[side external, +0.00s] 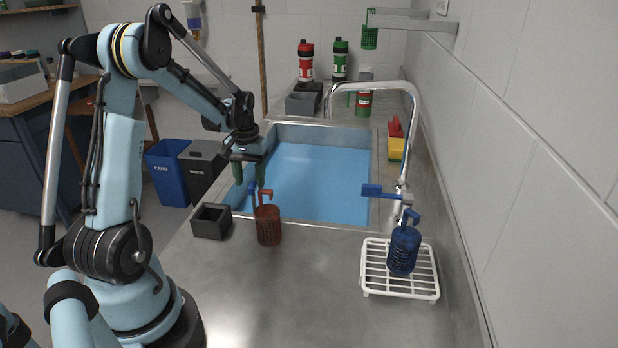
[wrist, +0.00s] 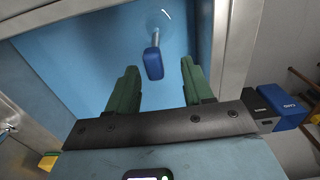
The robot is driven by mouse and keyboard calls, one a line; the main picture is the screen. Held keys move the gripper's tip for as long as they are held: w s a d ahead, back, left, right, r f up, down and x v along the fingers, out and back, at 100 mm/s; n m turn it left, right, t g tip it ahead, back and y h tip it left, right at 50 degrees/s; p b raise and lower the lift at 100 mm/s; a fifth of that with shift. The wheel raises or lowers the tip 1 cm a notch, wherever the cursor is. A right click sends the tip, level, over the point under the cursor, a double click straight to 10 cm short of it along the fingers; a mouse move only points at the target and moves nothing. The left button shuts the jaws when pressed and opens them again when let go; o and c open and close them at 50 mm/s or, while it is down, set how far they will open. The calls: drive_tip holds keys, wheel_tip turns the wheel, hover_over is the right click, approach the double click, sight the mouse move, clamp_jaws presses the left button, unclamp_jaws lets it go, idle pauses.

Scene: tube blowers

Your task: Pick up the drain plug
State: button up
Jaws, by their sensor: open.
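In the wrist view, a blue block-shaped piece on a thin grey stem (wrist: 153,63) shows against the blue sink floor. The stem runs to a faint round outline, and this looks like the drain plug. My gripper (wrist: 159,70) has its two green fingers apart, one on each side of the blue piece in the picture, with nothing between them that I can see held. The height gap to the piece is hard to tell. In the side view my gripper (side external: 250,178) hangs over the left part of the sink (side external: 330,170). The plug cannot be made out there.
A red basket (side external: 268,225) and a dark open box (side external: 211,221) stand at the sink's near edge. A blue basket (side external: 404,250) stands on a white rack (side external: 375,283). The faucet (side external: 412,120) arches over the right side. The near counter is mostly clear.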

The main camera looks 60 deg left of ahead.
sight(253, 194)
drive_tip(key=shift+d+f, duration=0.2)
drive_tip(key=shift+f, duration=1.1)
drive_tip(key=shift+d+f, duration=0.15)
drive_tip(key=shift+f, duration=1.15)
clamp_jaws()
